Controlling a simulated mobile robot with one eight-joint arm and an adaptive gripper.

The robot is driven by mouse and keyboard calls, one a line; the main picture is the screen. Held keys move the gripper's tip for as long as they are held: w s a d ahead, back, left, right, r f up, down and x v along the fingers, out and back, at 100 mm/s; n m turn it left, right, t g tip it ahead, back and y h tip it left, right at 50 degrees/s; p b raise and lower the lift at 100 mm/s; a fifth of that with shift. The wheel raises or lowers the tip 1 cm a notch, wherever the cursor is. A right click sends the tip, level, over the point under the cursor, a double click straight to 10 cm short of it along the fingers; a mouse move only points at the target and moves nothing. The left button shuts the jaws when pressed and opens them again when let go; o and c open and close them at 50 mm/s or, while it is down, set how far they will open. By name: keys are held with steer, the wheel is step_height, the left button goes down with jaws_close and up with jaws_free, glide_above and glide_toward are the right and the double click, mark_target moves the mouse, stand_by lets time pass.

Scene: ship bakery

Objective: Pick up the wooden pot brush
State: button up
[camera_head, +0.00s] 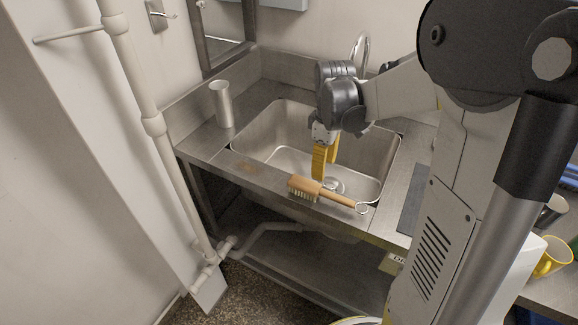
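The wooden pot brush (325,192) has a tan wooden head with pale bristles at the left and a handle running right to a metal ring. It lies on the front rim of the steel sink unit. My gripper (325,171) points down with its yellow fingers just behind and above the brush, near the brush head. Whether a fingertip touches the brush I cannot tell.
The sink basin (365,155) lies behind the brush, with a faucet (361,48) at its back. A metal cup (221,104) stands on the left counter. White pipes (152,125) run along the left wall. A yellow mug (551,257) stands at lower right.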

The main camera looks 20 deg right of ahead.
mark_target(325, 192)
steer(key=f, duration=0.2)
steer(key=s+f+b, duration=0.1)
steer(key=f, duration=0.2)
steer(key=f+b, duration=0.1)
steer(key=f, duration=0.1)
steer(key=f+b, duration=0.1)
steer(key=shift+s+d+f, duration=0.2)
steer(key=shift+s+f, duration=0.15)
steer(key=shift+f, duration=0.05)
steer(key=shift+f+b, duration=0.35)
jaws_close()
